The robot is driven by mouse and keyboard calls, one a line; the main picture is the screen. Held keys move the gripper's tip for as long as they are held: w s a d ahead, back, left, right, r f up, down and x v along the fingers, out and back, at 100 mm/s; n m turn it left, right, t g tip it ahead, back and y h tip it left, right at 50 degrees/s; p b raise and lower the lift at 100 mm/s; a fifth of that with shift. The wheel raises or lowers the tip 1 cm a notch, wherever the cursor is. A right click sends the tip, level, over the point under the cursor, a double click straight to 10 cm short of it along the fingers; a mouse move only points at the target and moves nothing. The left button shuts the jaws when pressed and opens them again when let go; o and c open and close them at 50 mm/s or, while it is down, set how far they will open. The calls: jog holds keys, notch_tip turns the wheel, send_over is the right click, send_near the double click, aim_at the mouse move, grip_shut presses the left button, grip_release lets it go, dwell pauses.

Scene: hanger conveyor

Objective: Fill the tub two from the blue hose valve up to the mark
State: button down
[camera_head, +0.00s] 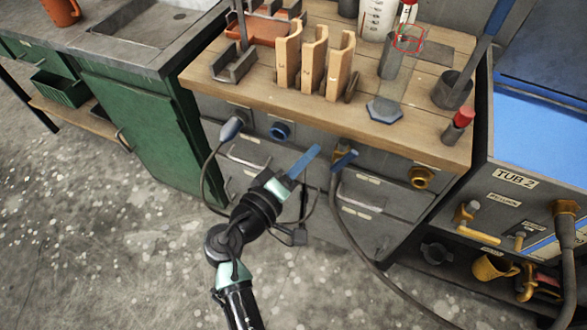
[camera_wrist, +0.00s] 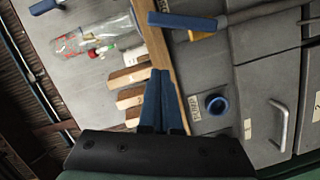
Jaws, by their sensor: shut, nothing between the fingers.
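The blue-handled hose valve (camera_head: 343,160) is on the bench's front, with a grey hose (camera_head: 352,235) running from it down to the right. Its blue lever (camera_wrist: 185,20) lies at the top of the wrist view, right of my fingertips. My gripper (camera_head: 314,153) is shut and empty, its blue fingers left of the valve and apart from it. The fingers (camera_wrist: 160,75) also show in the wrist view, closed together. The tub labelled TUB 2 (camera_head: 515,178) stands at the right edge, with a blue inside (camera_head: 537,135). I cannot make out a fill mark or water level.
Wooden holders (camera_head: 313,62), a glass cylinder (camera_head: 388,100) and a dark cup (camera_head: 453,90) stand on the bench top (camera_head: 240,85). A blue round port (camera_head: 280,131) and a brass port (camera_head: 422,177) are on its front. Floor is free at the left.

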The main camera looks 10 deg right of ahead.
aim_at(345, 159)
jog(key=d, duration=0.1)
jog(key=d+f, duration=0.1)
jog(key=d, duration=0.3)
jog(key=shift+f, duration=0.4)
